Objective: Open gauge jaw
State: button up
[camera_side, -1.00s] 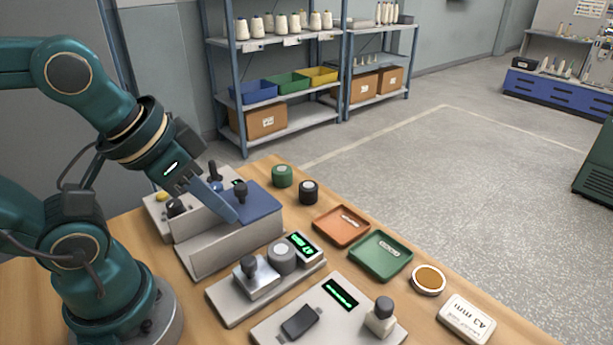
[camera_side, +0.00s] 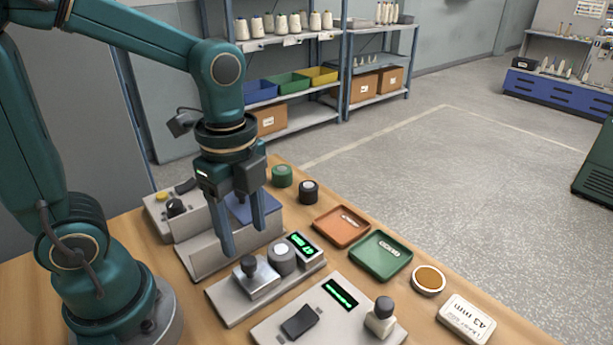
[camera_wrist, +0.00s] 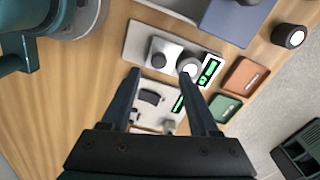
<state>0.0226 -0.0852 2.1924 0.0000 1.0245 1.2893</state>
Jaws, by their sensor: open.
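The gauge (camera_side: 228,304) is a grey plate with a lit green display (camera_side: 303,246). On it sits a silver sliding jaw block (camera_side: 259,284) with a dark knob (camera_side: 248,265). A grey round piece (camera_side: 282,259) stands right beside the block; I cannot tell whether they touch. My gripper (camera_side: 244,242) points down, open and empty, above and behind the gauge. In the wrist view my gripper (camera_wrist: 161,74) has its fingers spread, with the jaw knob (camera_wrist: 159,60) showing between and beyond the tips and the round piece (camera_wrist: 189,66) near the right tip.
A second grey panel (camera_side: 262,333) with a display, a dark switch and a knobbed block lies in front. A blue-topped grey box (camera_side: 200,262) stands behind. Orange (camera_side: 341,240) and green (camera_side: 409,265) trays are to the right. Green (camera_side: 282,176) and black (camera_side: 308,192) bobbins stand at the back edge.

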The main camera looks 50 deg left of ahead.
aim_at(248, 259)
jog(key=shift+f, duration=2.65)
grip_shut()
jog(key=shift+r, duration=0.1)
